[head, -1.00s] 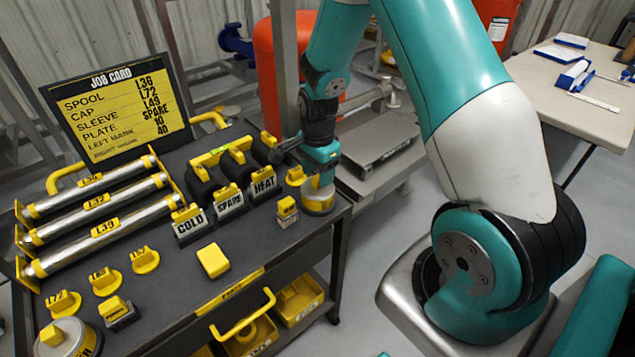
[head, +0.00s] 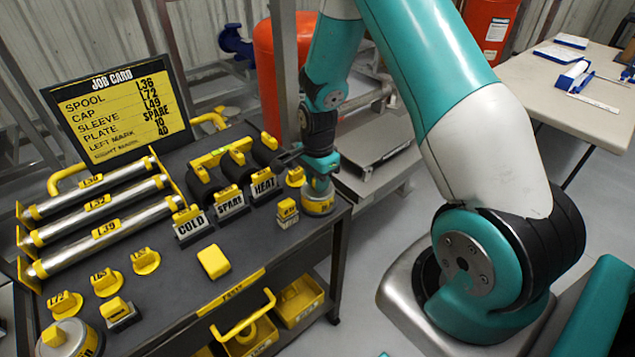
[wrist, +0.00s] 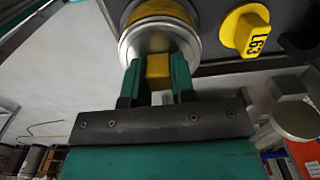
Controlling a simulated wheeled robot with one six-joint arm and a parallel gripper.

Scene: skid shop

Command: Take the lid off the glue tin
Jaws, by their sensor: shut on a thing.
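A round silver tin with a yellow band (head: 318,207) stands at the right front corner of the dark cart top. I cannot read its label, so I cannot confirm it is the glue tin. In the wrist view its silver lid (wrist: 133,48) carries a yellow block-shaped knob (wrist: 158,68). My gripper (head: 318,184) points down over this tin, and in the wrist view its two teal fingers (wrist: 157,74) are shut on the knob from both sides. The lid appears seated on the tin. A second tin with a yellow knob (head: 68,340) stands at the front left corner.
Close beside the tin are a small block with a yellow top (head: 288,212) and a yellow L63 cap (wrist: 247,30). Signs COLD, SPARE and HEAT (head: 264,186) stand to the left. A job card (head: 110,110) stands at the back. The cart's right edge is close.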

